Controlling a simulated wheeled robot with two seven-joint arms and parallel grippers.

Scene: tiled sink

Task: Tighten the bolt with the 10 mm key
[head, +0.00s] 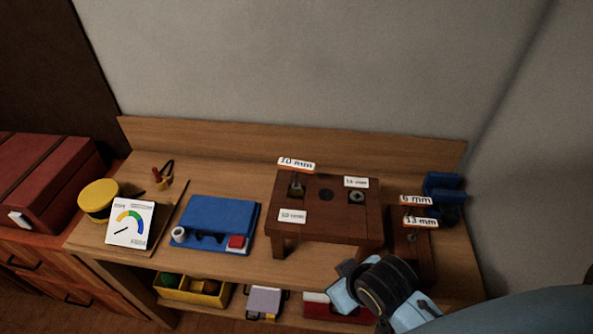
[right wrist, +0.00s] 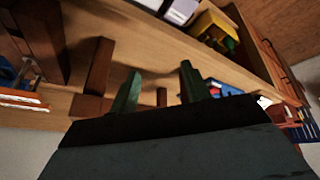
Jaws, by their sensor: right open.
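A dark brown wooden stand (head: 330,225) stands on the bench. A key tagged 10 mm (head: 296,163) stands at the stand's left bolt position (head: 297,188), above a 10 mm plate (head: 292,215). Whether it sits fully on a bolt is too small to tell. A bolt (head: 357,197) shows below another plate at the right. Keys tagged 6 mm (head: 415,200) and 13 mm (head: 421,222) are in a rack to the right. My right gripper (head: 345,285) is in front of the stand, low. Its green fingers (right wrist: 158,90) are apart and empty. My left gripper is out of view.
A blue tray (head: 220,215) with a red block lies left of the stand. A gauge card (head: 130,222) and yellow round object (head: 98,200) are farther left. A yellow bin (head: 193,290) is on the lower shelf. The wall rises behind the bench.

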